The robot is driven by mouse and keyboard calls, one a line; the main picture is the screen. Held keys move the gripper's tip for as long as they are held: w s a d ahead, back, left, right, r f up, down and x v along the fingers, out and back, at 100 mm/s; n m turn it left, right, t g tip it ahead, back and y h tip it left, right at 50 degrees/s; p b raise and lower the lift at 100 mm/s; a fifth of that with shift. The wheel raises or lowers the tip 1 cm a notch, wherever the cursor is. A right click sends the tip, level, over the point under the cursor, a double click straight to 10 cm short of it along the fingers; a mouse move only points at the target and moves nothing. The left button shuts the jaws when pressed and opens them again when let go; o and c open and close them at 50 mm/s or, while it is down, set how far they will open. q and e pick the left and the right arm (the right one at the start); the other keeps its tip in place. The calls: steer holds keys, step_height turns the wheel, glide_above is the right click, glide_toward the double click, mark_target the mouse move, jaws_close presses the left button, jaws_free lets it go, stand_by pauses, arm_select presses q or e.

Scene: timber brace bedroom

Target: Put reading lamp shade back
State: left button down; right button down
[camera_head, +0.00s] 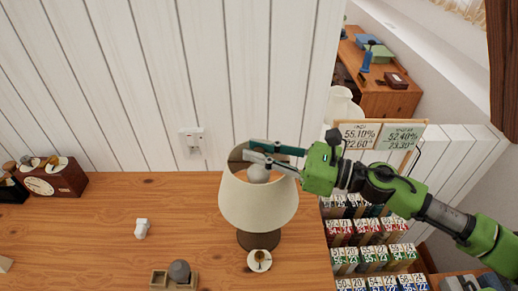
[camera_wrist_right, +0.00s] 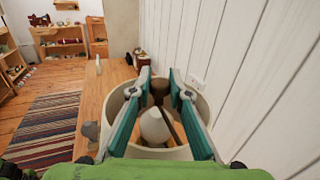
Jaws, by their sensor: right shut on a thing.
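The cream lamp shade (camera_head: 257,205) is around the upper part of the reading lamp, over its dark brown base (camera_head: 259,240) on the wooden desk. A pale bulb (camera_head: 259,172) shows inside the open top. My right gripper (camera_head: 248,151) reaches in from the right, its teal fingers across the shade's top. It is shut on the shade, though the exact contact is hard to see. In the right wrist view the fingers (camera_wrist_right: 160,76) lie over the shade's rim (camera_wrist_right: 118,104), with the bulb (camera_wrist_right: 155,126) below between them. Whether the shade is fully seated cannot be told. My left gripper is out of view.
The desk (camera_head: 95,215) carries a brown clock box (camera_head: 53,178), a small white object (camera_head: 142,228), a wooden holder (camera_head: 175,278) and a small round dial (camera_head: 259,260) close before the lamp. A white plank wall (camera_head: 130,80) with a socket (camera_head: 193,142) stands behind.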

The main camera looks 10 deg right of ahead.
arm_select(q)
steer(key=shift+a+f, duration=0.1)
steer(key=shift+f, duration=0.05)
arm_select(e)
steer(key=shift+f, duration=0.2)
steer(key=c, duration=1.8)
jaws_free()
steer(key=shift+s+d+f, duration=0.1)
steer(key=shift+s+d, duration=0.15)
steer(key=shift+d, duration=0.2)
steer(key=shift+v, duration=5.5)
